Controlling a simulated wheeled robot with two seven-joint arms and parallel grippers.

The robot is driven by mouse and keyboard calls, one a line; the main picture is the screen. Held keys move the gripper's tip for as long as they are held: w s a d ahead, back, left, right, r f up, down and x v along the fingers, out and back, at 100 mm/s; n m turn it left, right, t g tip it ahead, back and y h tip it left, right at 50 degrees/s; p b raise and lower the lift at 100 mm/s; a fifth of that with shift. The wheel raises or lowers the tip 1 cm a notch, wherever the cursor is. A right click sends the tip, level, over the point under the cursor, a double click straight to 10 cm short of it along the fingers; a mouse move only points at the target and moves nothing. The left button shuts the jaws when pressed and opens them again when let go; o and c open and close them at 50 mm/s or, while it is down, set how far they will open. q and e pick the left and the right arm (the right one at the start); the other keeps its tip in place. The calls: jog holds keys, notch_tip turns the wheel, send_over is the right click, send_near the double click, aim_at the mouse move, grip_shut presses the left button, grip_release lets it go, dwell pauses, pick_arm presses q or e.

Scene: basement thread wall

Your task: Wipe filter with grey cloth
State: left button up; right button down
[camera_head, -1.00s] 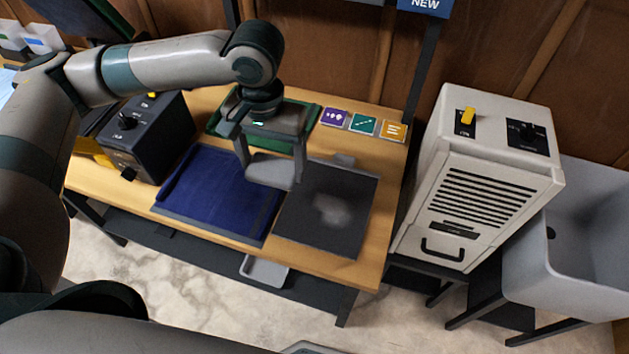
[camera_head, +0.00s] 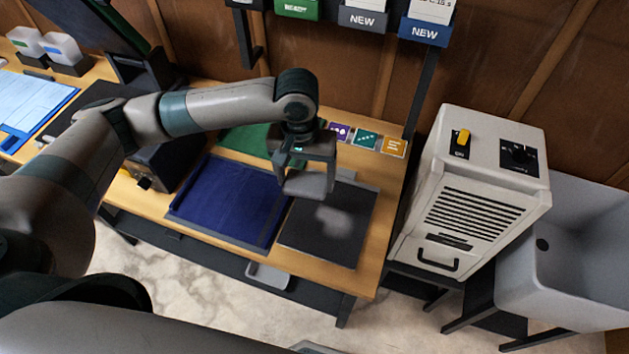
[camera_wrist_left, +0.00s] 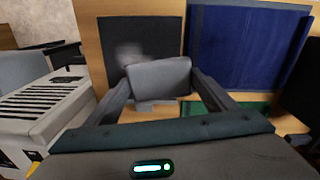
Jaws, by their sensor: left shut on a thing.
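The filter (camera_head: 308,240) is a dark square panel on the wooden table, with a pale dusty smudge (camera_head: 333,221) near its middle. My left gripper (camera_head: 304,181) is shut on the grey cloth (camera_head: 306,187), a folded pad, at the filter's upper left part. The smudge lies just beside the cloth, to its lower right. In the left wrist view the cloth (camera_wrist_left: 160,77) sits between the fingers, and the filter (camera_wrist_left: 155,35) with its smudge shows beyond it. I cannot tell whether the cloth touches the filter. My right gripper is not in view.
A blue mat (camera_head: 228,205) lies left of the filter. A green tray (camera_head: 245,141) and several coloured cards (camera_head: 366,140) are behind. A white machine (camera_head: 470,205) and a grey sink (camera_head: 580,250) stand to the right. A dark box is partly hidden behind my left arm.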

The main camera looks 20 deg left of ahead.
pick_arm(q)
jog(key=n+p, duration=0.1)
jog(key=p, duration=0.4)
send_over(314, 217)
notch_tip(314, 217, down, 4)
jog(key=shift+f, duration=0.15)
jog(key=shift+s+f+p, duration=0.1)
jog(key=shift+f+p, duration=0.2)
jog(key=shift+f, duration=0.45)
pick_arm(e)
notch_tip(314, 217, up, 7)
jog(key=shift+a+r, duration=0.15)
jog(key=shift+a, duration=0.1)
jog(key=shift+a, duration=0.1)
pick_arm(q)
jog(key=shift+f, duration=0.1)
notch_tip(314, 217, down, 6)
jog(key=b, duration=0.8)
jog(key=shift+r, duration=0.2)
jog(key=shift+f+b, duration=0.1)
jog(key=shift+b, duration=0.25)
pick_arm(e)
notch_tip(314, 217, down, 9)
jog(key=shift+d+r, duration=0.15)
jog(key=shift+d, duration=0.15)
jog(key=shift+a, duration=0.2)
